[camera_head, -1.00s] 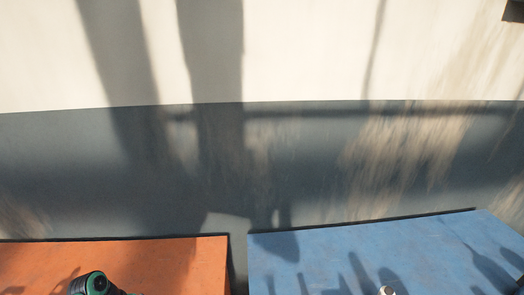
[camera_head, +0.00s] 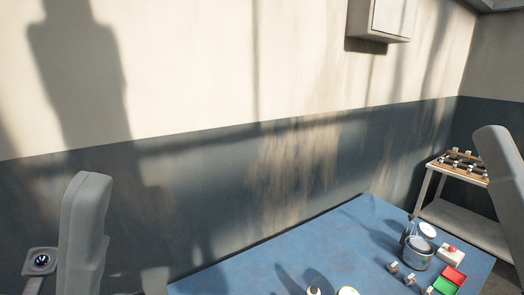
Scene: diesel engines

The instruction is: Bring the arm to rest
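A grey upright arm link of mine (camera_head: 84,235) stands at the left of the head view. Another grey arm link of mine (camera_head: 500,175) is raised at the right edge. Neither gripper shows, so I cannot see whether they are open or hold anything.
A blue table (camera_head: 250,270) fills the bottom. On its right are a metal pot (camera_head: 418,252), a box with a red button (camera_head: 449,254), a red and green tray (camera_head: 449,280) and small parts. A trolley (camera_head: 465,228) stands behind. A wall box (camera_head: 380,18) hangs above.

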